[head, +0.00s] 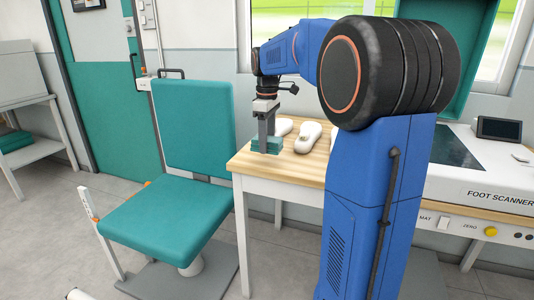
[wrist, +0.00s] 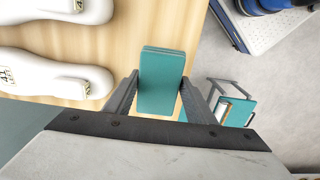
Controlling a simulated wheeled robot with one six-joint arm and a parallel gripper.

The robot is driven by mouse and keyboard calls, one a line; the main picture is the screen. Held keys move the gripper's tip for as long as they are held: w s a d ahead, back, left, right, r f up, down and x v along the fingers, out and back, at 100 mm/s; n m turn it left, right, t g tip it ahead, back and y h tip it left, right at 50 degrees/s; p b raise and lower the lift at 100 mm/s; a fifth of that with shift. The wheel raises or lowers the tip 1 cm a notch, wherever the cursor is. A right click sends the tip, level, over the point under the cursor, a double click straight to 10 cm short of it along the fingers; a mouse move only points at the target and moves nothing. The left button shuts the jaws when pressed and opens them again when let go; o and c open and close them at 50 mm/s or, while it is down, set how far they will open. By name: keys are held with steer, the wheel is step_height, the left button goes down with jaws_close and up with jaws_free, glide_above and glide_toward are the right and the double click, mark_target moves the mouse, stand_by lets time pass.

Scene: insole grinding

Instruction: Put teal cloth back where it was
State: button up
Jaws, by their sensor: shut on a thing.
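The teal cloth (wrist: 162,75) is a small folded block between the two fingers of my gripper (wrist: 160,84) in the wrist view. In the head view, my gripper (head: 267,136) points down over the left end of the wooden tabletop (head: 249,167), with the teal cloth (head: 274,146) at its fingertips. My gripper is shut on the cloth. The cloth is at or just above the tabletop near its edge; I cannot tell whether it touches the wood.
White foot forms (head: 308,137) lie right of my gripper; two show at left in the wrist view (wrist: 50,72). A teal chair (head: 165,217) stands left of the table. Folded teal items (head: 15,141) sit on a shelf at far left. The foot scanner (head: 480,170) is at right.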

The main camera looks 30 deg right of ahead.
steer(key=shift+d+f, duration=0.1)
steer(key=shift+f, duration=2)
steer(key=o, duration=1)
steer(key=shift+f, duration=0.15)
step_height(320, 180, up, 12)
steer(key=shift+r, duration=0.15)
